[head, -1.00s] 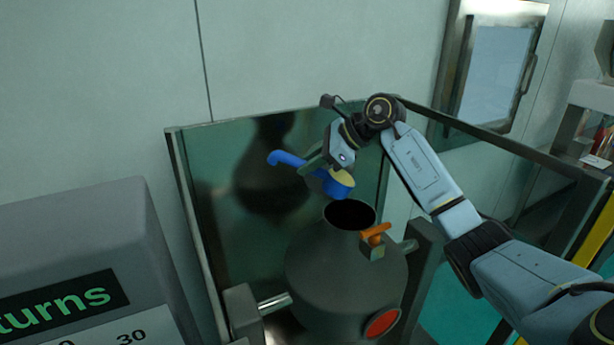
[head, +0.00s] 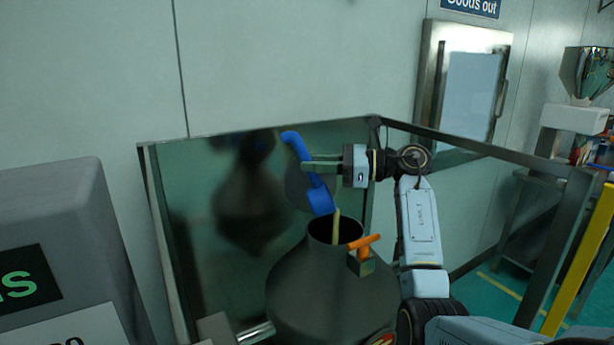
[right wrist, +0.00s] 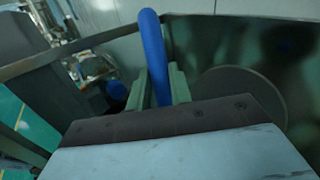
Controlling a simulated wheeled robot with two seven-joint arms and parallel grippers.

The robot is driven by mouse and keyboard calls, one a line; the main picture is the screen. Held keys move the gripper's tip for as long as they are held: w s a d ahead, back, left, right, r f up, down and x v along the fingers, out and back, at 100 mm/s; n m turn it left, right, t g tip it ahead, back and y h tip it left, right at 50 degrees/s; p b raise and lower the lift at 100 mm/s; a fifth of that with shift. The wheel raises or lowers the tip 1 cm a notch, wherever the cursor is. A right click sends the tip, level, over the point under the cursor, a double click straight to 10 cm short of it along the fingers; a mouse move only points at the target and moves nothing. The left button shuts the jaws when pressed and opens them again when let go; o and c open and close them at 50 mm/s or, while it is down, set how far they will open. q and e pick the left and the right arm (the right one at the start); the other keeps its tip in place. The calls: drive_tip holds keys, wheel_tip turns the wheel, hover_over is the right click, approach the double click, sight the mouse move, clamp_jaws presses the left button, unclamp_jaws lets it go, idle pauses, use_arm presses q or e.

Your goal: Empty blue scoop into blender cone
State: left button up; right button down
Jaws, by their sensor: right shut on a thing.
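The blue scoop (head: 319,198) is tilted steeply, its bowl down over the mouth of the dark blender cone (head: 320,290). A thin yellowish stream (head: 336,228) falls from the bowl into the round opening. My right gripper (head: 312,163) is shut on the blue scoop's handle, above the cone. In the right wrist view the blue handle (right wrist: 154,60) stands between the green fingers (right wrist: 158,88); the bowl is hidden there. An orange lever (head: 364,242) sits beside the cone's opening. My left gripper is not in view.
A metal guard frame (head: 260,131) with a reflective back panel surrounds the cone. A grey box with a green-lettered label (head: 75,215) stands at the left. A wall hatch (head: 470,95) and a yellow post (head: 580,260) are at the right.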

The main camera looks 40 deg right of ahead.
sight(309, 157)
drive_tip(key=shift+s+d+f+m+t+y+b, duration=0.2)
drive_tip(key=shift+s+d+t+y+b, duration=0.45)
drive_tip(key=shift+b, duration=0.95)
drive_tip(key=shift+s+d+f+m+t+y+b, duration=0.25)
drive_tip(key=shift+d+t+y+b, duration=0.35)
drive_tip(key=shift+b, duration=0.95)
drive_tip(key=shift+s+d+r+b, duration=0.1)
drive_tip(key=shift+s+d+b, duration=0.05)
drive_tip(key=shift+d+b, duration=0.25)
drive_tip(key=shift+t, duration=0.25)
